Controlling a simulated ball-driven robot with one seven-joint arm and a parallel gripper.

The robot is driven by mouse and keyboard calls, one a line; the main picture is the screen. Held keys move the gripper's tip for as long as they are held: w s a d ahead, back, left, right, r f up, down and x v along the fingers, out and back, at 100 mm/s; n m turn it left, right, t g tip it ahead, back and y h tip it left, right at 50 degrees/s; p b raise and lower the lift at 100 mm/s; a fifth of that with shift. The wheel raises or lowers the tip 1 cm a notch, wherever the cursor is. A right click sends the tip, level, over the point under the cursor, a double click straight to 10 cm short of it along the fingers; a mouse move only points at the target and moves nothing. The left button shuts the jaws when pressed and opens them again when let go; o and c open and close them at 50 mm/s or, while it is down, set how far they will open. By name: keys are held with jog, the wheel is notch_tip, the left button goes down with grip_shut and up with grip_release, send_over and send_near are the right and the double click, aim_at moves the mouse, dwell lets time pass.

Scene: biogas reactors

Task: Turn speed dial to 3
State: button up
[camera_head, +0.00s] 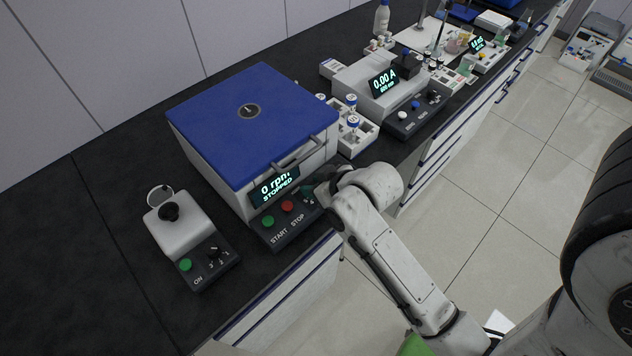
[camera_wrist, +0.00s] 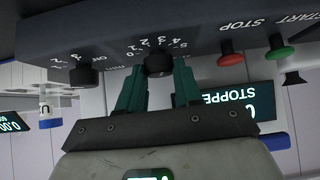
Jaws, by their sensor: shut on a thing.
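The large device with a blue lid (camera_head: 255,115) has a dark control panel (camera_head: 285,220) with a green START button (camera_head: 268,221), a red STOP button (camera_head: 287,206) and dials. Its display (camera_head: 275,187) reads 0 rpm, STOPPED. In the wrist view the panel appears upside down. My gripper (camera_wrist: 159,72) is shut on the black dial (camera_wrist: 158,62) nearest the STOP button, one green finger on each side. Numbers from 0 to about 5 ring this dial; its exact setting is unclear. A second dial (camera_wrist: 86,76) stands free to its left. In the head view my wrist hides the dials.
A small white device (camera_head: 180,222) with a green ON button and dial stands left of the panel. A white rack (camera_head: 362,135) with blue-capped vials and a photometer-like device (camera_head: 380,85) stand beyond. The tiled floor (camera_head: 480,190) alongside the bench is clear.

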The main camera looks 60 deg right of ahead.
dwell(0.3)
jog(key=o, duration=1)
jog(key=shift+o, duration=0.2)
jog(key=shift+s+r, duration=0.1)
jog(key=v, duration=1)
jog(key=shift+a+r, duration=0.25)
jog(key=shift+s, duration=0.15)
jog(key=s+a+f+n+g+y+b, duration=0.1)
jog(key=s+a+f+g, duration=0.2)
jog(key=f, duration=0.4)
jog(key=s+a+f+n+g+y+b, duration=0.1)
jog(key=s+a+f+g, duration=0.2)
jog(key=a+f, duration=0.3)
jog(key=shift+f+g+b, duration=0.3)
jog(key=shift+f+g, duration=0.15)
jog(key=shift+g, duration=0.45)
